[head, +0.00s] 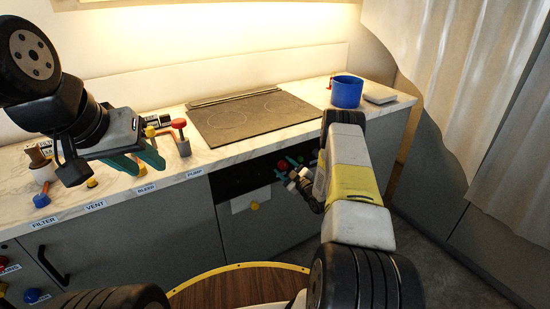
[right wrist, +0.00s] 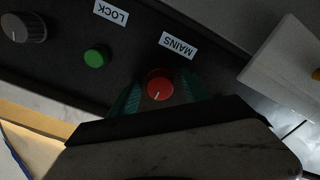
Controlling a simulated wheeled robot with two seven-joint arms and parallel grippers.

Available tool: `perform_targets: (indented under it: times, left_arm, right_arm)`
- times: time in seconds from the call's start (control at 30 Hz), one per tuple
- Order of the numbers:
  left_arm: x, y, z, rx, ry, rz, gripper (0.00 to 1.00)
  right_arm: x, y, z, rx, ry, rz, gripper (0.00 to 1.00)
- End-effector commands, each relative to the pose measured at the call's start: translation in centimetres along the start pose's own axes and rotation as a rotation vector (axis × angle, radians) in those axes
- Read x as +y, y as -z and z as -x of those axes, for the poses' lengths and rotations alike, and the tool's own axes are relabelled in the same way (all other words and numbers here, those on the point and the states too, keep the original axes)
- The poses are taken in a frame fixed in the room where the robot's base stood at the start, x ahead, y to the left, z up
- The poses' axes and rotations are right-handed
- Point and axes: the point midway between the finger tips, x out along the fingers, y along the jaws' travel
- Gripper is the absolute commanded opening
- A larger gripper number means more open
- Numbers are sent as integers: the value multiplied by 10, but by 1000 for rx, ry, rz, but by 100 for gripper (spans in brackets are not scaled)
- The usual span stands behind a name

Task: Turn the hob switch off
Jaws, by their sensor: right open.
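A black hob (head: 255,118) is set in the marble counter. Below it, a dark control panel (head: 232,178) is on the cabinet front. In the right wrist view, a red knob (right wrist: 159,86) with a white pointer line is beside the label MAINS (right wrist: 178,46). No label in view reads hob. My right gripper (right wrist: 160,95) is open, with its teal fingers on either side of the red knob; contact cannot be told. In the head view the right gripper (head: 285,170) is at the panel, partly hidden by my arm. My left gripper (head: 146,160) is open above the counter's left part.
A green button (right wrist: 96,57) by the label LOCK and a grey knob (right wrist: 15,27) are on the same panel. A blue pot (head: 347,92) stands on the counter's right. A red-topped lever (head: 180,128) and several coloured fittings are near my left gripper. A round wooden table (head: 235,288) is in front.

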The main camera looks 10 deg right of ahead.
Motion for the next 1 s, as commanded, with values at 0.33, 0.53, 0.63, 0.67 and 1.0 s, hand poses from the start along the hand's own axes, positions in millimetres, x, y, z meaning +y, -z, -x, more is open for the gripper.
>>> perform_targets:
  times: [0.33, 0.53, 0.63, 0.67, 1.0]
  left_arm:
    - [0, 0, 0, 0, 0, 0, 36]
    - [0, 0, 0, 0, 0, 0, 36]
    - [0, 0, 0, 0, 0, 0, 36]
    - [0, 0, 0, 0, 0, 0, 36]
    - [0, 0, 0, 0, 0, 0, 36]
  right_arm:
    - [0, 0, 0, -1, 0, 0, 30]
    - [0, 0, 0, -1, 0, 0, 0]
    - [0, 0, 0, -1, 0, -3, 0]
    - [0, 0, 0, -1, 0, -6, 0]
    - [0, 0, 0, -2, -1, -134, 0]
